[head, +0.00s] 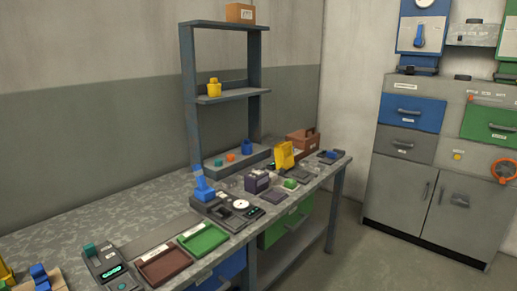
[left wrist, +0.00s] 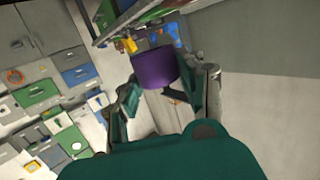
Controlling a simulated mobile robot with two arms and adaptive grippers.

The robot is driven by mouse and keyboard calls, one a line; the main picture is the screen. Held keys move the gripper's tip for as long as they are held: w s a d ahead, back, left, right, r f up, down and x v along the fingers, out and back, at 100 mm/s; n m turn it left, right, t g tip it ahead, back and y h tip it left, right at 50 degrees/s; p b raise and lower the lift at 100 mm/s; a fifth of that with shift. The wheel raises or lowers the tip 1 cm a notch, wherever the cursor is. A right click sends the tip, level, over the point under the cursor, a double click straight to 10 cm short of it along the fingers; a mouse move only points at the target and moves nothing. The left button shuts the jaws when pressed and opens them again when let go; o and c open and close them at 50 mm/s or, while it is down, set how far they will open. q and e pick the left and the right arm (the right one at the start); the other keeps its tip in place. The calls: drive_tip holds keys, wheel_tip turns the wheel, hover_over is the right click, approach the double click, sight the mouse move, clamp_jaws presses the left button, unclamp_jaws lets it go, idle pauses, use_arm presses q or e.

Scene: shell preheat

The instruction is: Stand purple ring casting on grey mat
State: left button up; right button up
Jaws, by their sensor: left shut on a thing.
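The purple ring casting (left wrist: 155,69) shows in the left wrist view, between the fingertips of my left gripper (left wrist: 158,92). The gripper is shut on it and holds it up in the air. Its opening is not clearly visible. Neither gripper shows in the head view, and my right gripper is in neither view. In the head view, a flat grey strip (head: 152,238) lies on the bench, and small dark grey pads (head: 275,197) lie further along; I cannot tell which is the grey mat.
The bench (head: 110,212) carries a red-brown tray (head: 163,267), a green tray (head: 203,240), a blue-handled device (head: 203,190) and a yellow item (head: 284,155). A shelf rack (head: 188,95) rises behind. Cabinets (head: 398,172) stand at the right. The bench's back left is clear.

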use_arm(q)
drive_tip(key=shift+s+f, duration=0.25)
drive_tip(key=shift+s, duration=0.85)
drive_tip(key=w+d+r+m+g+h, duration=0.2)
drive_tip(key=w+d+m+g+h, duration=0.2)
drive_tip(key=d+m+h, duration=0.2)
drive_tip(key=w+d+r+m+g+h, duration=0.3)
drive_tip(key=d+m+h, duration=0.3)
drive_tip(key=d, duration=0.5)
drive_tip(key=shift+w+m+g+h, duration=0.3)
drive_tip(key=shift+w+g+h, duration=0.2)
drive_tip(key=shift+g+h, duration=0.55)
